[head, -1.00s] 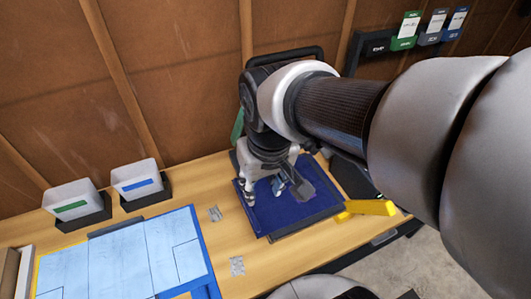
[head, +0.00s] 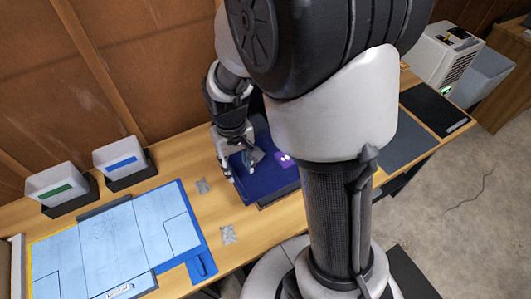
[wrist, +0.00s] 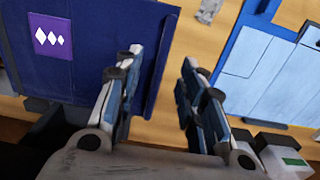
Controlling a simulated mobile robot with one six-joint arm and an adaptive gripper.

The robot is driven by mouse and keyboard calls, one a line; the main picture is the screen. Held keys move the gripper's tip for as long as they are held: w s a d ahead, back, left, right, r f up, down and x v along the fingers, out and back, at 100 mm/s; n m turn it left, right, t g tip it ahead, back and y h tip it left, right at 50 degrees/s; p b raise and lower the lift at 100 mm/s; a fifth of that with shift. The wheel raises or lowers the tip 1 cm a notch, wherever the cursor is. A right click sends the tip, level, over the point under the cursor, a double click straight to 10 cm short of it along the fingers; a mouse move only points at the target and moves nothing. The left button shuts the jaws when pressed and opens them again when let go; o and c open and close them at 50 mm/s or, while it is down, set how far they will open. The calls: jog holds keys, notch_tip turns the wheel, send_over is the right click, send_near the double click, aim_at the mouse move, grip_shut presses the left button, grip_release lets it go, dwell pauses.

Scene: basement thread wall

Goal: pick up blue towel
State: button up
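A dark blue flat piece (head: 270,182) lies on the workbench in the head view, partly hidden by my arm. It carries a purple patch with white diamonds, and it fills the upper left of the wrist view (wrist: 85,70). It may be the blue towel, but I cannot tell for sure that it is cloth. My gripper (head: 242,165) is over its left part in the head view. In the wrist view my gripper (wrist: 163,60) has its two fingers well apart, with bare wood and the dark blue edge showing between them. Nothing is held.
A light blue panelled sheet (head: 115,248) with a blue border lies on the bench (head: 165,170) at left. Two white bins, one green-labelled (head: 58,180) and one blue-labelled (head: 118,155), stand behind it. Dark mats (head: 437,106) lie at right.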

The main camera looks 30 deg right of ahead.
aim_at(239, 184)
notch_tip(239, 184, down, 2)
jog(key=shift+f, duration=0.25)
jog(key=f+b, duration=0.2)
jog(key=f, duration=0.1)
jog(key=f+b, duration=0.1)
jog(key=f, duration=0.1)
jog(key=shift+s+a+f, duration=0.1)
jog(key=shift+s+a, duration=0.15)
jog(key=shift+a, duration=0.05)
grip_shut()
